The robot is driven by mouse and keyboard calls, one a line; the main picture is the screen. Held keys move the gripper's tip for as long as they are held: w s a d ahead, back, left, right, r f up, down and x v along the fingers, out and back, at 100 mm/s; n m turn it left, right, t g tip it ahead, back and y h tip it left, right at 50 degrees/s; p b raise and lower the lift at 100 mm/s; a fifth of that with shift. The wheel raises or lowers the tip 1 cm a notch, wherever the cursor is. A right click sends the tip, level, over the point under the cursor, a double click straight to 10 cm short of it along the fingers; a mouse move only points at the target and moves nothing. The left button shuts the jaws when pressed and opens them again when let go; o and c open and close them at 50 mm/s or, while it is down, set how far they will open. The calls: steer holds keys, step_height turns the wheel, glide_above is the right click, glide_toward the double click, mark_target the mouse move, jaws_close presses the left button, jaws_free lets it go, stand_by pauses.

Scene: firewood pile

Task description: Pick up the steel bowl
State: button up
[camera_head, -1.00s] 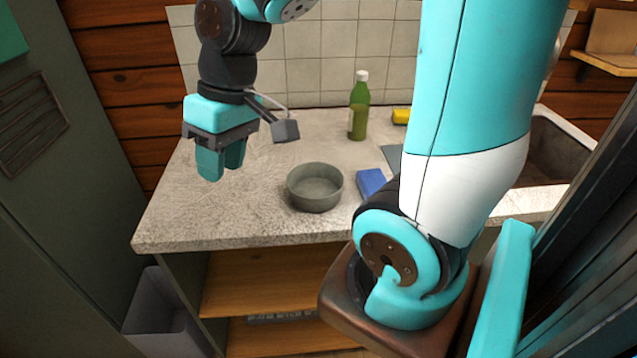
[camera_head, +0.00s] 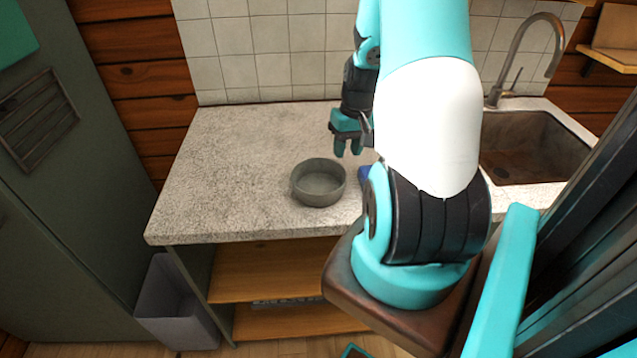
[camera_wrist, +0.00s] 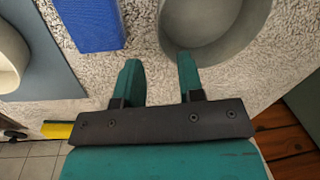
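The steel bowl (camera_head: 320,197) is a round grey bowl standing upright and empty on the counter, near its front edge. In the wrist view the bowl (camera_wrist: 172,32) is at the top right, partly cut off by the frame. My gripper (camera_head: 348,151) is behind and slightly right of the bowl, above the counter. In the wrist view its two green fingers (camera_wrist: 158,72) are apart with only counter showing between them. The right finger overlaps the bowl's near rim in the picture; I cannot tell whether they touch.
A blue block (camera_wrist: 93,24) lies beside the bowl, mostly hidden by my arm in the head view. A grey board (camera_wrist: 62,75) with a pale round item (camera_wrist: 9,62) and a yellow item (camera_wrist: 57,130) are nearby. The counter (camera_head: 225,180) left of the bowl is clear. A sink (camera_head: 530,145) is right.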

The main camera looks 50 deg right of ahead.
mark_target(341, 174)
steer(key=shift+w+a+f+p, duration=0.1)
steer(key=shift+a+f+p, duration=0.2)
steer(key=shift+f, duration=1.15)
steer(key=shift+w+a+f+p, duration=0.15)
steer(key=shift+f+p, duration=0.3)
steer(key=shift+f, duration=0.95)
steer(key=shift+w+a+f+p, duration=0.1)
steer(key=shift+f+p, duration=0.25)
steer(key=shift+f, duration=1.1)
jaws_close()
